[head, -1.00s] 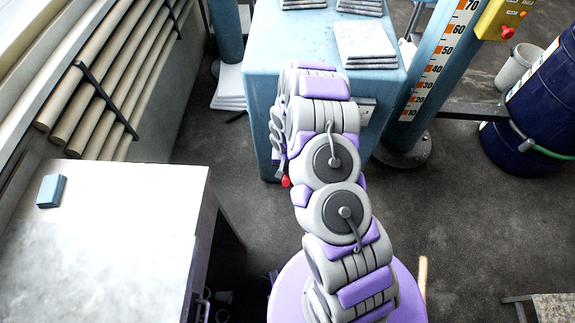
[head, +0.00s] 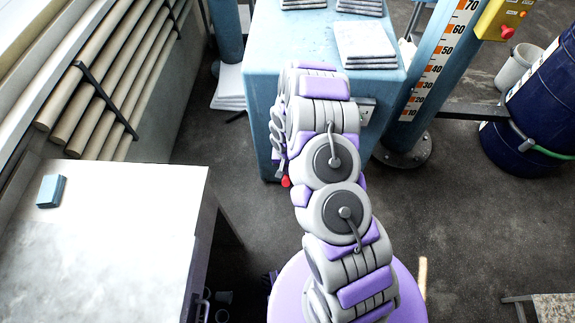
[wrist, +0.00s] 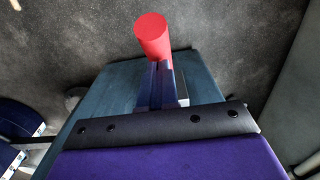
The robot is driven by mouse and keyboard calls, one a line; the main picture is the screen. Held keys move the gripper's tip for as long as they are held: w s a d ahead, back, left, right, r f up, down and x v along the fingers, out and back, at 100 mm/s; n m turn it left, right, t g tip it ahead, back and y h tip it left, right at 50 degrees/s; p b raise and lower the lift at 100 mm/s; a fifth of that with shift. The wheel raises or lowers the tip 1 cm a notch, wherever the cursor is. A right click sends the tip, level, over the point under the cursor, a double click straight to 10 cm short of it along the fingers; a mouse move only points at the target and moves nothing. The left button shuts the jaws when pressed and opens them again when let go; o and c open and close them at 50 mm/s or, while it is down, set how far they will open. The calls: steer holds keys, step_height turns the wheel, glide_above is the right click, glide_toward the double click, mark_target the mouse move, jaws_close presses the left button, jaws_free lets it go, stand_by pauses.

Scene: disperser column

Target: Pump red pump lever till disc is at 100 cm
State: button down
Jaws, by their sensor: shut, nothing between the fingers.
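The red pump lever end (head: 286,181) shows in the head view just below my gripper (head: 280,158), at the front left of the blue cabinet. In the wrist view, the red cylindrical lever end (wrist: 153,37) stands just beyond the dark wrist plate. My gripper is shut and empty, close to the lever; I cannot tell whether they touch. My arm hides much of the lever. The blue column (head: 452,45) carries a scale (head: 431,78) with marks from 10 to 70 in view. The disc and the 100 mark are not in view.
The blue cabinet (head: 262,62) bears stacked papers (head: 364,42). A pale table (head: 105,235) with a small blue box (head: 50,190) stands at the left. A dark blue drum (head: 530,120) and a yellow control box (head: 505,17) are at the right. Floor at lower right is mostly clear.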

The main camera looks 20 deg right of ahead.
steer(key=shift+f, duration=0.1)
stand_by(0.3)
steer(key=shift+f+b, duration=1.6)
steer(key=shift+f, duration=6.65)
step_height(320, 180, up, 17)
steer(key=p, duration=1.7)
steer(key=shift+f, duration=0.1)
